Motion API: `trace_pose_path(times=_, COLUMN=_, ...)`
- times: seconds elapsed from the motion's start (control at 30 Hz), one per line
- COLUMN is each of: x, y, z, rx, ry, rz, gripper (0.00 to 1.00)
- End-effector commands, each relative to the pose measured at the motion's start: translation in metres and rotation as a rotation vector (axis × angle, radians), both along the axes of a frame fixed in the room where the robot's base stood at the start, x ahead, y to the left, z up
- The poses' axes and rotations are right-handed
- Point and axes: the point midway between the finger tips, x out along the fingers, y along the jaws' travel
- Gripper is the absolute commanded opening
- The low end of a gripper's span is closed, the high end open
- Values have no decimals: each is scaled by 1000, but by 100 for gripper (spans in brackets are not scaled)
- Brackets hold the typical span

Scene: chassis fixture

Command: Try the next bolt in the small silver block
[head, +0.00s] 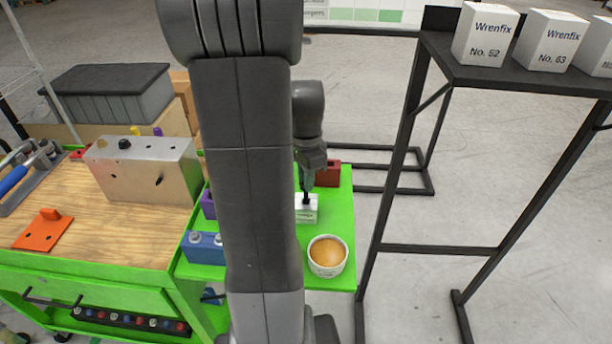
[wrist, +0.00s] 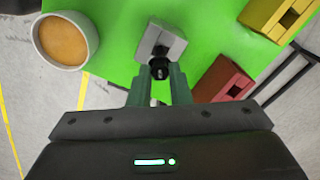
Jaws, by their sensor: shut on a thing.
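The small silver block (head: 306,214) sits on the green side shelf, and it also shows in the wrist view (wrist: 172,37). My gripper (head: 307,185) is pointed down over the block, with its fingers shut on a black bolt (wrist: 160,68). In the head view, the dark bolt (head: 306,198) meets the top of the block. I cannot tell how far, if at all, it is in the hole. A row of several bolts (head: 130,321) sits in a dark strip low on the green cart. A blue block (head: 203,249) carries silver bolt heads.
A white cup with orange-brown contents (head: 328,256) stands close to the silver block. A red block (head: 328,172) and a purple block (head: 208,204) are nearby. A yellow block (wrist: 278,17) shows in the wrist view. A large metal chassis (head: 145,170) stands on the wooden top.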

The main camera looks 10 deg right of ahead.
Motion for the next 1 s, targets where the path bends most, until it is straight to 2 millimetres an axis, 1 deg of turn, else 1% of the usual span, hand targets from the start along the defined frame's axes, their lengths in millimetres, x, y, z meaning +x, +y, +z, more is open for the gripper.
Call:
trace_pose_path(times=0.03, x=0, y=0, z=-4, rx=0, ry=0, rz=0, gripper=0)
trace_pose_path(times=0.9, x=0, y=0, z=-38, rx=0, ry=0, rz=0, gripper=0)
trace_pose_path(times=0.93, x=0, y=0, z=-36, rx=0, ry=-1, rz=0, gripper=23)
trace_pose_path(times=1.0, x=0, y=0, z=-36, rx=0, ry=-1, rz=0, gripper=37)
